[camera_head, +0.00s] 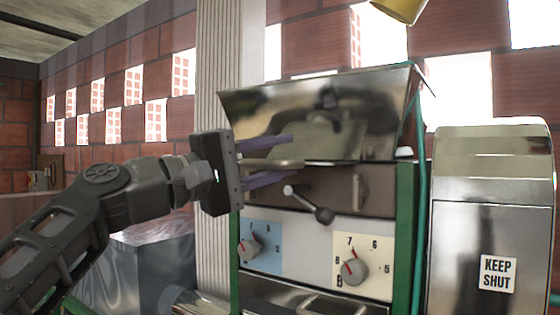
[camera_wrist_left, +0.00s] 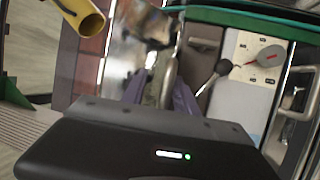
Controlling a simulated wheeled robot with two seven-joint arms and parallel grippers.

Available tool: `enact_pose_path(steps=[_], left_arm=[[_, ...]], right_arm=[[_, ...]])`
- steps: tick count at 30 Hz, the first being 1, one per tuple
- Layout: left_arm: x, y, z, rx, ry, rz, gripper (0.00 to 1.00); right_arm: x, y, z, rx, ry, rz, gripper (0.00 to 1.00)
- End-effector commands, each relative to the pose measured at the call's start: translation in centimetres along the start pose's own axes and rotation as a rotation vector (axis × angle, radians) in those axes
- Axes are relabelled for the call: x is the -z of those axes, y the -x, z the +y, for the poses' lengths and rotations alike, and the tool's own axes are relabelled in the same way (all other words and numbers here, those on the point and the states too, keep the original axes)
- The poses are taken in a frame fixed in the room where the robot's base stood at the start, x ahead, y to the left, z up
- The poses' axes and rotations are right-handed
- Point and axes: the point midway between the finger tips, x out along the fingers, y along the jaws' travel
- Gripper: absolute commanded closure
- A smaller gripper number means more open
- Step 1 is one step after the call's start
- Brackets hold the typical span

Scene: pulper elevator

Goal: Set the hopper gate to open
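The shiny metal hopper (camera_head: 320,110) tops the machine. Below it is a grey-brown panel (camera_head: 335,185), which looks like the gate front, with a pale bar handle (camera_head: 272,163) at its left and another handle (camera_head: 357,194) at its right. My left gripper (camera_head: 292,157) is open, its two purple fingers above and below the left handle. In the wrist view the fingers (camera_wrist_left: 160,95) stand apart with the handle between them; I cannot tell whether they touch it. How far the gate is open cannot be told. My right gripper is not in view.
A lever with a dark knob (camera_head: 324,215) sticks out just below the fingers. Two red-marked dials, left (camera_head: 249,248) and right (camera_head: 354,270), sit lower. A metal cabinet labelled KEEP SHUT (camera_head: 498,273) stands right. A yellow object (camera_head: 402,8) hangs above.

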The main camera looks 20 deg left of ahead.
Motion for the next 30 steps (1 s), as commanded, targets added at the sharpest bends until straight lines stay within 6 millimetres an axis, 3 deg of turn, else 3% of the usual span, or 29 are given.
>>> enact_pose_path(steps=[8, 13, 22, 30], left_arm=[[0.1, 0.2, -0.4, 0.006, 0.001, 0.0, 0.65], [0.0, 1.9, -0.5, 0.005, 0.0, 0.0, 0.65], [0.0, 6.8, -0.3, 0.001, -0.001, 0.001, 0.65], [0.0, 7.9, -0.1, 0.002, 0.001, 0.0, 0.65]], right_arm=[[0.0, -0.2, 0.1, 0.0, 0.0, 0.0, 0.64], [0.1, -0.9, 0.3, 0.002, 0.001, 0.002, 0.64], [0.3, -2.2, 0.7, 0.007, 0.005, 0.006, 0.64], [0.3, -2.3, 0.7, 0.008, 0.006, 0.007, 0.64]])
